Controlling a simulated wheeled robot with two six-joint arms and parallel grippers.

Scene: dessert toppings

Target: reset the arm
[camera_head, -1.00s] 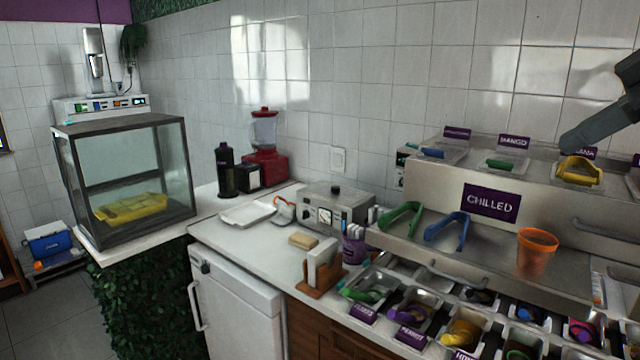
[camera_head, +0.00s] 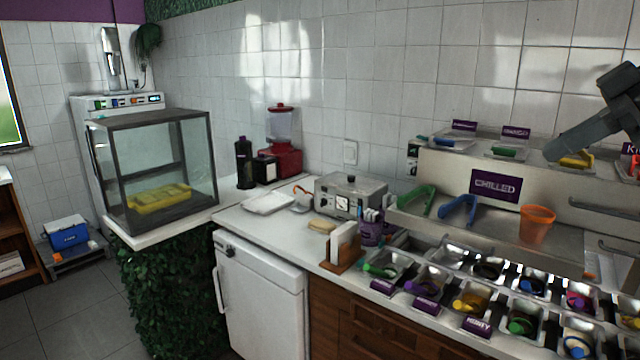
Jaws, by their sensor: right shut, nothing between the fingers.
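My right gripper (camera_head: 566,146) comes in from the right edge at the upper right. It is shut and empty, held in front of the wall just above the upper topping shelf (camera_head: 440,165). Its tip is close to a tray with a yellow scoop or tongs (camera_head: 577,159); I cannot tell whether they touch. My left gripper is not in view.
Several topping bins stand below. A glass case (camera_head: 160,165), blender (camera_head: 283,145) and steel appliance (camera_head: 350,196) stand left.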

